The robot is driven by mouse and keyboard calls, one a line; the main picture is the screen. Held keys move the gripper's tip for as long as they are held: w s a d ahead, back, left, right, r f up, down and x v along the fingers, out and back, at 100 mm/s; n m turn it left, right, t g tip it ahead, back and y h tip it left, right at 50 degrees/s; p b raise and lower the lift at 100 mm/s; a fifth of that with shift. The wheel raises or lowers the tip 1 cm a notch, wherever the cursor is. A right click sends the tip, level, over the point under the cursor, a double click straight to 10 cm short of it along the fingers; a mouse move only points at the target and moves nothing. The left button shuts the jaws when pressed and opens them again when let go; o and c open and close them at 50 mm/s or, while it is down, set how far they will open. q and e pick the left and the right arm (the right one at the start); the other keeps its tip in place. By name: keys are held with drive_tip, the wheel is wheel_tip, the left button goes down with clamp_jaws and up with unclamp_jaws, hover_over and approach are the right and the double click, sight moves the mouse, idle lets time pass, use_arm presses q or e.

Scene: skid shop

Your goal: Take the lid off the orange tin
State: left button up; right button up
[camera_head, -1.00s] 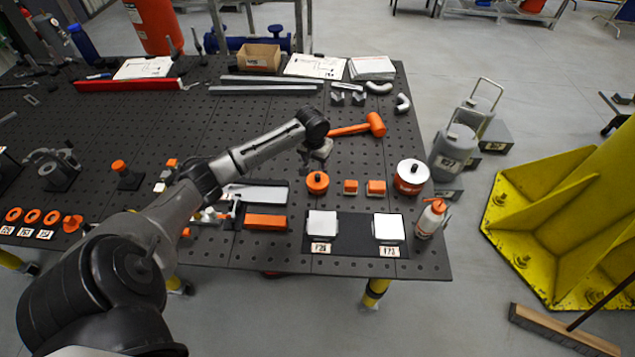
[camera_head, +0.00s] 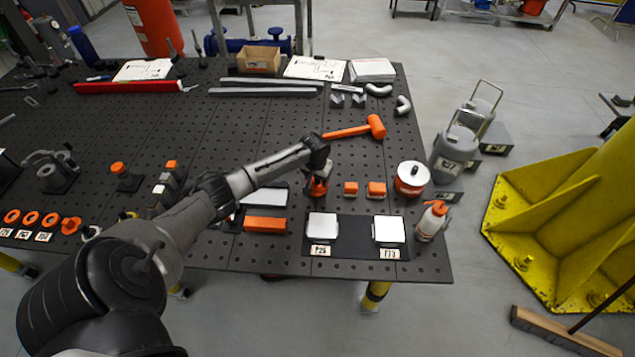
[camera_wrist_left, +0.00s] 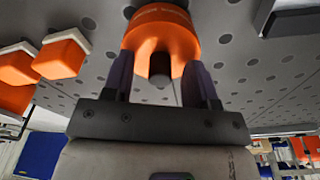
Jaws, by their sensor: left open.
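The orange tin (camera_head: 318,188) stands on the dark perforated table, partly hidden under my left gripper (camera_head: 320,172). In the left wrist view the tin (camera_wrist_left: 160,28) is straight ahead, with a dark knob (camera_wrist_left: 160,66) at the centre of its orange lid. My left gripper (camera_wrist_left: 160,82) is open, with one finger on each side of the knob and a gap showing between them. I cannot tell whether the fingertips touch the lid. My right gripper is not in view.
An orange mallet (camera_head: 360,129) lies behind. White squares on a black mat (camera_head: 355,238) lie in front.

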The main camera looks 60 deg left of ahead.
use_arm(q)
clamp_jaws()
idle(0.5)
